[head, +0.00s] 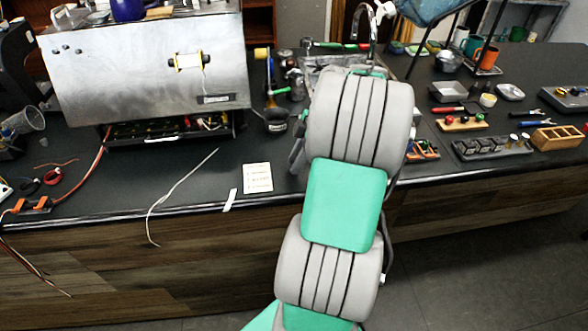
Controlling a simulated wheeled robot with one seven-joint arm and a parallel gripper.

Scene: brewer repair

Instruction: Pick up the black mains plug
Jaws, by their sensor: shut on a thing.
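I cannot make out the black mains plug in the head view. My own grey and green arm rises through the middle of the picture and covers part of the counter. My gripper is hidden behind it. A small dark grey shape shows at the arm's left edge, but I cannot tell what it is. The large metal brewer housing (140,65) stands at the back left of the dark counter (330,190).
A pale thin cord (180,185) hangs over the counter's front edge. A printed card (257,178) lies beside it. A red cable (85,178) runs at the left. A wooden block (558,138) and a grey tray (492,147) stand at the right. The front centre-left is fairly clear.

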